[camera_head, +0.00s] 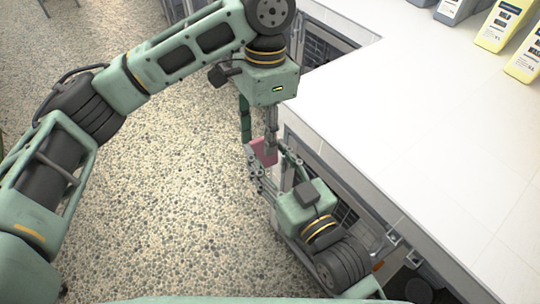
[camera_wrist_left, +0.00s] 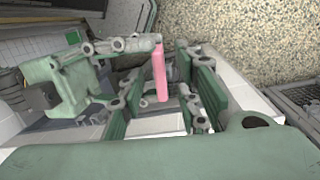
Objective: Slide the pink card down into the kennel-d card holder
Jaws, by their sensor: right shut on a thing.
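The pink card (camera_head: 264,151) is held in the fingertips of my right gripper (camera_head: 262,163), low beside the counter's front. In the left wrist view the card (camera_wrist_left: 160,74) is seen nearly edge-on, as a narrow pink strip, at the tip of the right gripper (camera_wrist_left: 155,48). My left gripper (camera_head: 258,132) points down just above the card, its two fingers spread. In the left wrist view the card shows between those spread fingers (camera_wrist_left: 165,95); I see no finger pressing on it. The kennel-d card holder cannot be made out in either view.
A white counter (camera_head: 430,130) fills the right side, with kennel fronts (camera_head: 325,48) below its edge. The pebbled floor (camera_head: 170,190) to the left is clear.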

